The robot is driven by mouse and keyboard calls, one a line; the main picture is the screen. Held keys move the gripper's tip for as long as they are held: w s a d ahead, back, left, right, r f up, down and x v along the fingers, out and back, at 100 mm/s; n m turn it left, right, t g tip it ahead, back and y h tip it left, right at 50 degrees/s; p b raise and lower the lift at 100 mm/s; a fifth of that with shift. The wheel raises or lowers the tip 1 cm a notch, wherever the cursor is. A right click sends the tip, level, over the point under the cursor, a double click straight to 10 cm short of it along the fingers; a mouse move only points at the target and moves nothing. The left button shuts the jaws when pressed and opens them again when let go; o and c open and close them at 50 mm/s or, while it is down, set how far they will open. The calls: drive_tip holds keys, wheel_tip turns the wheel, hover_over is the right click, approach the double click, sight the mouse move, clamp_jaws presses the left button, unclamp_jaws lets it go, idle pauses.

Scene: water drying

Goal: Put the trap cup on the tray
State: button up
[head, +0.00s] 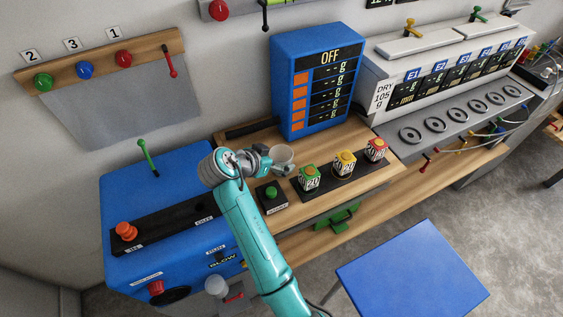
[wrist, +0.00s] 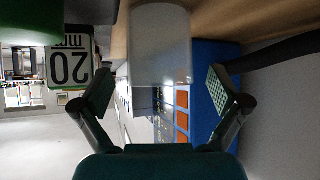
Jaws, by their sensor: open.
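A pale, translucent cup (head: 281,156), which looks like the trap cup, is at my gripper's end above the wooden bench, left of the jars. In the wrist view the cup (wrist: 160,40) shows between the lines of my two fingers, with gaps on both sides. My gripper (head: 264,158) is open; its fingers (wrist: 160,92) do not touch the cup. I cannot tell how far the cup reaches between them. A flat blue surface (head: 412,273), possibly the tray, is at the lower right. A black tray (head: 325,184) under the jars is another flat holder.
Green (head: 309,177), yellow (head: 344,163) and red (head: 376,149) labelled jars stand right of the cup. A green button box (head: 270,196) sits in front. The blue OFF display (head: 318,80) rises behind. Another pale cup (head: 216,287) is by the blue machine (head: 155,215).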

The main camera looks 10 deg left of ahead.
drive_tip(key=shift+x, duration=1.4)
drive_tip(key=shift+c, duration=0.2)
drive_tip(key=c, duration=1.2)
wheel_tip(320, 180, up, 10)
